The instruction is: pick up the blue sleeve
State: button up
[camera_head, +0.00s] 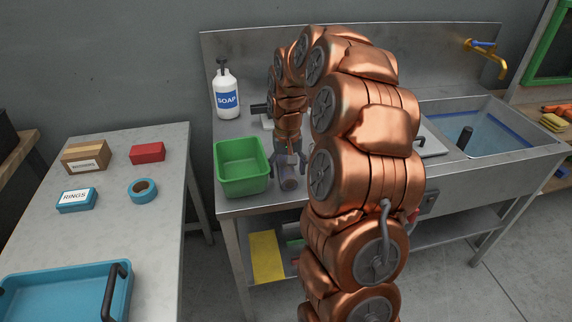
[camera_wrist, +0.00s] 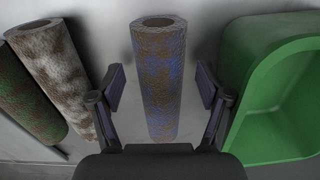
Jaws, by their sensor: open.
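The blue sleeve (camera_wrist: 160,75) is an upright hollow cylinder, mottled blue and brown, with an open top end. In the wrist view it stands between the two fingers of my gripper (camera_wrist: 161,88), with a gap on each side. My gripper is open and appears to touch nothing. In the head view my gripper (camera_head: 288,166) points down over the metal counter beside the green bin, with part of the sleeve (camera_head: 289,183) showing between its fingers. My own arm hides the area to its right.
In the wrist view a white-and-brown sleeve (camera_wrist: 52,70) and a green-and-brown sleeve (camera_wrist: 27,102) stand at left. The green bin (camera_wrist: 240,60) is close at right; it also shows in the head view (camera_head: 242,186). A soap bottle (camera_head: 226,94) stands behind it.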

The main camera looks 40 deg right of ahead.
jog(key=shift+f, duration=0.4)
jog(key=c, duration=1.3)
